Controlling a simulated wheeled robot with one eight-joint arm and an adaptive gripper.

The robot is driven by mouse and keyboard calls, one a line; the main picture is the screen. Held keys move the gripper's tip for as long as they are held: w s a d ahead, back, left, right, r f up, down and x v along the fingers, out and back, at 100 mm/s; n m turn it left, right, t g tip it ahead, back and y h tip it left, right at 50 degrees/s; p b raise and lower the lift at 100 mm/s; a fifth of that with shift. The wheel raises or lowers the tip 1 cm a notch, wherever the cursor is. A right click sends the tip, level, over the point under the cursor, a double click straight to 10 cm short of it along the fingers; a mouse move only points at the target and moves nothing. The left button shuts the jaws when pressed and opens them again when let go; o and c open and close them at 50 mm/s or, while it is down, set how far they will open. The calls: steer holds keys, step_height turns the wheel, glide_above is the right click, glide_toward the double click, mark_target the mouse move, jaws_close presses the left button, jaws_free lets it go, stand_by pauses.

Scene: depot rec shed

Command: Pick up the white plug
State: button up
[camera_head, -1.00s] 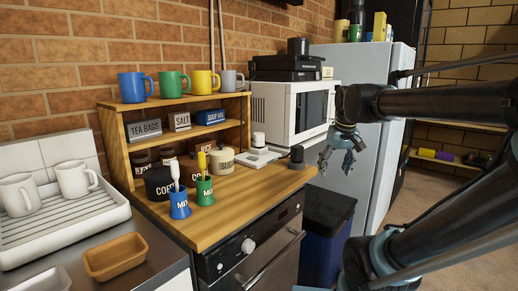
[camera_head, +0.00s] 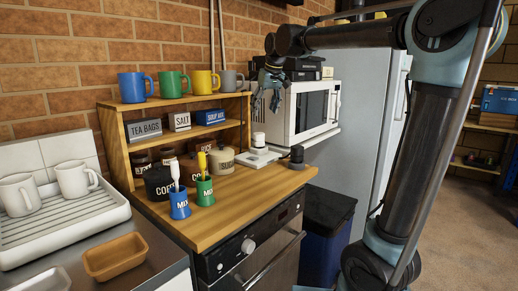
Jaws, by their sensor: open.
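The white plug (camera_head: 258,140) stands upright at the left end of a white power board (camera_head: 262,157) on the wooden counter, just left of the microwave. I cannot tell whether it is pushed fully in. A dark plug (camera_head: 297,154) stands to its right, near the counter's right edge. My gripper (camera_head: 267,105) hangs above the white plug in the picture, fingers pointing down, open and empty. It is apart from the plug, and its exact distance in depth is hard to judge.
Canisters, including one cream canister (camera_head: 222,160), and blue and green pots holding utensils stand to the left. The wooden shelf (camera_head: 187,101) carries several mugs. Open counter lies in front.

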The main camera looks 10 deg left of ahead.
mark_target(260, 134)
steer(key=x, duration=1.1)
steer(key=shift+w+d, duration=0.1)
steer(key=shift+w+x, duration=0.2)
steer(key=shift+x, duration=1.1)
steer(key=shift+w+x, duration=0.2)
steer(key=shift+x, duration=1.1)
steer(key=shift+d+r, duration=0.1)
steer(key=shift+d, duration=0.05)
steer(key=c, duration=1.1)
